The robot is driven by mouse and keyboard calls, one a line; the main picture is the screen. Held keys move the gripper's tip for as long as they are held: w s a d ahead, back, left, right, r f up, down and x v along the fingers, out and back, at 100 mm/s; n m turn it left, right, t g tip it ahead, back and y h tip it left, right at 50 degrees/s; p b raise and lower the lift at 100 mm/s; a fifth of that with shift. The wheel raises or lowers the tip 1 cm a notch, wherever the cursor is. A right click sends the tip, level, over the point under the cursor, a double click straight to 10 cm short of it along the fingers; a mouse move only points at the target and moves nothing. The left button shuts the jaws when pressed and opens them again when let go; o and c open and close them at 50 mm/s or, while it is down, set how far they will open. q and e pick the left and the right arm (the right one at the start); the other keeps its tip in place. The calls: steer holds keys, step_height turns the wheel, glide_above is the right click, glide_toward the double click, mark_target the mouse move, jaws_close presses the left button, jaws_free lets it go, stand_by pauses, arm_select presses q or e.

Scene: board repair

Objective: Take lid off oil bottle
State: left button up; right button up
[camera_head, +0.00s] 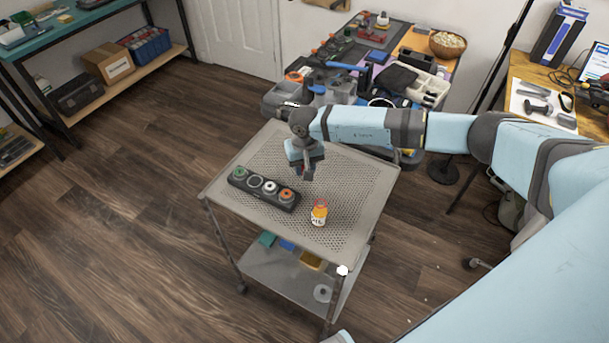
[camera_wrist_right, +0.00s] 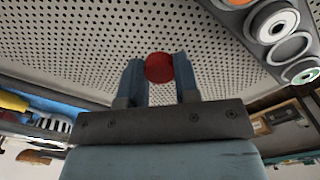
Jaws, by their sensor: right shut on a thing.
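The oil bottle (camera_head: 319,214), small and orange-yellow with a white label, stands upright on the perforated top of the cart (camera_head: 352,200), near its front edge. My right gripper (camera_head: 307,174) is above the cart, up and to the left of the bottle and apart from it. In the right wrist view its fingers (camera_wrist_right: 160,80) are shut on a round red lid (camera_wrist_right: 159,66). The perforated cart top shows beyond the lid. The bottle does not show in the right wrist view. My left gripper is not in view.
A dark holder (camera_head: 264,189) with several round sockets and coloured rings lies left of the bottle. It also shows in the right wrist view (camera_wrist_right: 248,30). A cluttered workbench (camera_head: 370,60) stands behind the cart. The cart's right part is clear.

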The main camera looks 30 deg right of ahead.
mark_target(304, 182)
step_height(304, 182, down, 4)
steer(key=shift+f, duration=0.1)
steer(key=shift+f, duration=0.2)
steer(key=o, duration=1)
steer(key=shift+r, duration=0.1)
steer(key=shift+r, duration=0.2)
step_height(304, 182, up, 12)
steer(key=shift+f, duration=0.1)
